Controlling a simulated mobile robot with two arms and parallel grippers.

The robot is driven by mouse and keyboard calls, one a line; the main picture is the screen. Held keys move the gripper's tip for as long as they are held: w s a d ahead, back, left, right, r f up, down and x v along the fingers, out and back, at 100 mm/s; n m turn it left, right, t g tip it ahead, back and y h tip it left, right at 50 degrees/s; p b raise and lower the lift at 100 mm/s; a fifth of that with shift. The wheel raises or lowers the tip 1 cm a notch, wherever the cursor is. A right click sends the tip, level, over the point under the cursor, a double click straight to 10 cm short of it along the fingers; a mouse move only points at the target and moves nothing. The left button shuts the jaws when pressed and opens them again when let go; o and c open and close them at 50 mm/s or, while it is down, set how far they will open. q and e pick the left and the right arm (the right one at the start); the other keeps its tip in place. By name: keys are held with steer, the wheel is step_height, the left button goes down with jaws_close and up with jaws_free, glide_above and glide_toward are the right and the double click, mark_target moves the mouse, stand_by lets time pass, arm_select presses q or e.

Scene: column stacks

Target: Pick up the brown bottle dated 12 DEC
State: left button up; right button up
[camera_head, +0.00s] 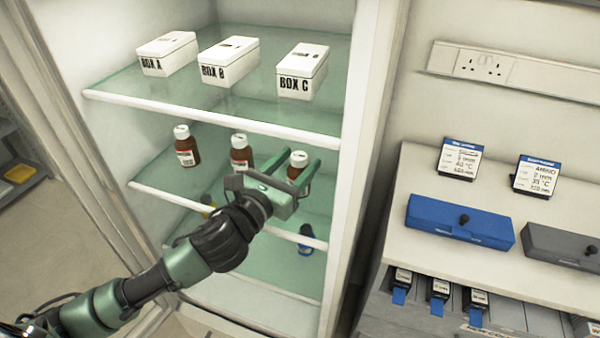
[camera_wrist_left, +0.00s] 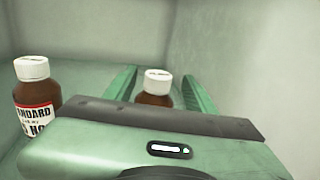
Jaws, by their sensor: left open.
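Three brown bottles with white caps stand on the middle glass shelf: a left bottle (camera_head: 186,147), a middle bottle (camera_head: 241,154) and a right bottle (camera_head: 297,162). Their dates are too small to read. My left gripper (camera_head: 291,166) is open, with its fingers reaching in on both sides of the right bottle. In the left wrist view the right bottle (camera_wrist_left: 156,90) stands between the green fingers, its lower part and label hidden by the gripper body. Another brown bottle (camera_wrist_left: 37,95) with a partly seen label stands to the left. My right gripper is not in view.
White boxes A (camera_head: 167,54), B (camera_head: 229,62) and C (camera_head: 302,72) sit on the shelf above. The cabinet's right wall (camera_head: 352,120) is close to my gripper.

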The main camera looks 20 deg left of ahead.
mark_target(303, 153)
arm_select(q)
steer(key=x, duration=0.2)
steer(key=p+x, duration=0.1)
steer(key=x, duration=0.1)
steer(key=shift+a+r, duration=0.1)
steer(key=shift+r, duration=0.2)
steer(key=shift+w+f, duration=0.1)
steer(key=shift+w, duration=0.2)
jaws_close()
stand_by(0.9)
